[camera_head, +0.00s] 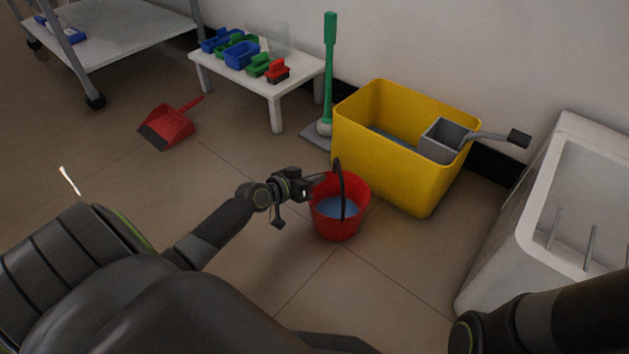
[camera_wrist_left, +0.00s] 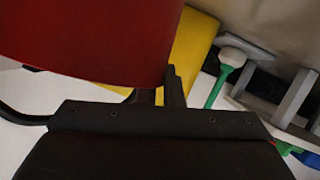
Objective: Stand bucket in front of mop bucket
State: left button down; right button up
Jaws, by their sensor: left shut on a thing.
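The red bucket (camera_head: 336,224) is upright, with blue contents and a dark handle standing up over it. In the head view it is just in front of the yellow mop bucket (camera_head: 385,167), which holds a grey wringer. My left gripper (camera_head: 314,183) is at the red bucket's left rim and shut on it. The left wrist view shows the red bucket (camera_wrist_left: 90,40) close up, with the mop bucket (camera_wrist_left: 190,50) behind it. Whether the red bucket touches the floor is hard to tell. My right gripper is not in view; only part of that arm shows at lower right.
A white sink (camera_head: 545,235) stands at right. A low white table (camera_head: 270,85) with blue, green and red items is at the back. A green-handled tool (camera_head: 329,75) stands beside the mop bucket. A red dustpan (camera_head: 168,127) lies at left. Floor in front is clear.

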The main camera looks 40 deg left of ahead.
pick_arm(q)
jog(key=shift+r, duration=0.1)
jog(key=c, duration=1.9)
grip_release()
jog(key=shift+c, duration=0.2)
jog(key=o, duration=0.4)
jog(key=p+v, duration=0.3)
jog(key=v, duration=0.9)
jog(key=shift+p, duration=0.35)
